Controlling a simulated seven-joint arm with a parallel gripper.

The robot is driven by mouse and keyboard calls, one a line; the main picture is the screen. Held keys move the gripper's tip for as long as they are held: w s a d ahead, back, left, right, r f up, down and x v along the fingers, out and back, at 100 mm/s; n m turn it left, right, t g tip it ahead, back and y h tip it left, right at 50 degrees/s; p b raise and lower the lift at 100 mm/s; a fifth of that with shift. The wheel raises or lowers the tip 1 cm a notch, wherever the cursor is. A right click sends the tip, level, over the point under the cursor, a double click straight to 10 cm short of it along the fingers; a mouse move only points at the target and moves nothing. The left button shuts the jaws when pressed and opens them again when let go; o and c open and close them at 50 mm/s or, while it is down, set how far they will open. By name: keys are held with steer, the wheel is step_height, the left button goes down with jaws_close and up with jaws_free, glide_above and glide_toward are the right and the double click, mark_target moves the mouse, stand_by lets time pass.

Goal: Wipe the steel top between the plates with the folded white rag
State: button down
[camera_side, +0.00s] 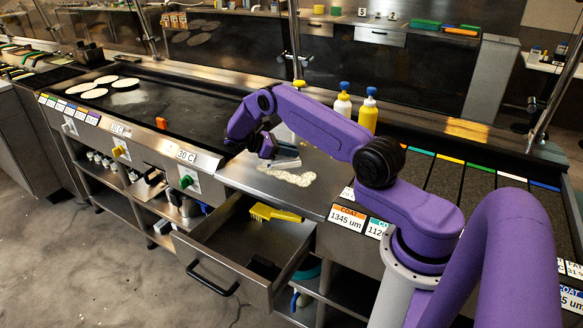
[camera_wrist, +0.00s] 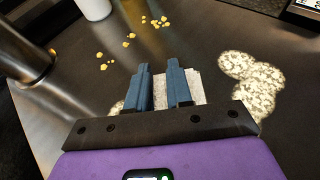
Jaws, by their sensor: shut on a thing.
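The folded white rag (camera_side: 288,163) is under my gripper (camera_side: 272,150), low over the steel top (camera_side: 240,180) between the plates. In the wrist view, my gripper (camera_wrist: 160,88) has its two blue fingers closed on the rag (camera_wrist: 193,86), which shows between and to the right of them. The fingers hide part of the rag, and I cannot tell if it presses on the steel. A pale speckled smear (camera_wrist: 250,82) lies on the steel right of the rag; it also shows in the side view (camera_side: 292,178). Yellow crumbs (camera_wrist: 131,37) are scattered beyond the fingers.
The dark griddle plate (camera_side: 185,103) with several tortillas is left; dark labelled plates (camera_side: 455,180) are right. A white bottle (camera_side: 343,105) and a yellow bottle (camera_side: 367,115) stand behind. An open drawer (camera_side: 225,262) with a yellow brush (camera_side: 272,213) juts out in front.

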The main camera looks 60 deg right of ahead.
mark_target(298, 161)
steer(key=shift+w+a+f, duration=0.1)
steer(key=shift+w+a, duration=0.25)
steer(key=shift+w, duration=0.65)
steer(key=shift+s, duration=0.15)
steer(key=shift+s, duration=2.45)
steer(key=shift+f, duration=0.1)
steer(key=shift+s, duration=2.55)
